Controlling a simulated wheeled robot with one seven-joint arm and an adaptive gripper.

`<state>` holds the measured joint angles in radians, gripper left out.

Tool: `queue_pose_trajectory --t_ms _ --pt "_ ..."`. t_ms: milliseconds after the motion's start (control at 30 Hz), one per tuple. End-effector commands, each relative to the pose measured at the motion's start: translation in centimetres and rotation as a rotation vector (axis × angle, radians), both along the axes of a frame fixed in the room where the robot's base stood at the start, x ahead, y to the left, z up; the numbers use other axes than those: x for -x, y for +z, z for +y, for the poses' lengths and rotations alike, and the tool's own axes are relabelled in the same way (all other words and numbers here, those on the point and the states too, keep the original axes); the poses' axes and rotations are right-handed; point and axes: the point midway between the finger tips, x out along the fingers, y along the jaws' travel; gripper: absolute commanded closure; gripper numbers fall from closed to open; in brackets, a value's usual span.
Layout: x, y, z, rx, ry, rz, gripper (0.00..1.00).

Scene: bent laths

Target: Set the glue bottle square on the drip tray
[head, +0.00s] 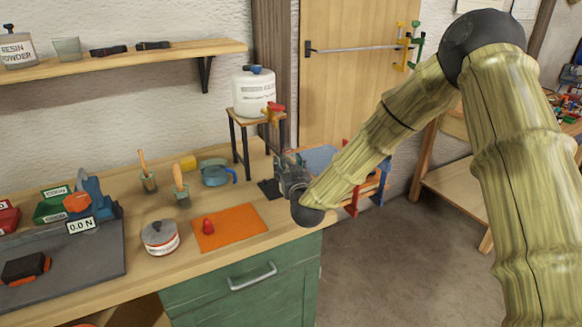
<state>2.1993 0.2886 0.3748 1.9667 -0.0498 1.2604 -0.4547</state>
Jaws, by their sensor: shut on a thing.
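My gripper (288,173) is at the right end of the workbench, beside the legs of the small wooden stand. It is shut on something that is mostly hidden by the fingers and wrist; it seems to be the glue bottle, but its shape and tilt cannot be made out. A small dark flat piece (268,188), apparently the drip tray, lies on the bench just left of my gripper, below the tap of the white tank. Whether the held thing touches it cannot be told.
The white tank (253,92) with a red tap stands on the stand (247,121). A blue-grey jug (215,174), brushes in pots, an orange mat (240,227) with a red piece, and a lidded tin (160,238) are left. Clamps (383,178) hang at the right end.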

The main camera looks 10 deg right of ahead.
Motion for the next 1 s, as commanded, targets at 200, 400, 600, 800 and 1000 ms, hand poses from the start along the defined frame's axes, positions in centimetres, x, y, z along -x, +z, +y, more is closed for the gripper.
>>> queue_pose_trajectory --t_ms 200,400,600,800,1000 --pt "-1.5 -1.3 0.5 0.0 0.0 -0.001 0.8" --pt "-3.2 -1.7 1.1 0.002 0.001 -0.002 0.8" --pt "-4.9 -2.2 1.6 0.001 0.001 -0.001 0.8" --pt "-6.5 -2.6 2.1 0.0 0.0 -0.001 0.8" --pt "-7.6 -2.8 2.5 0.0 0.0 -0.002 0.8"
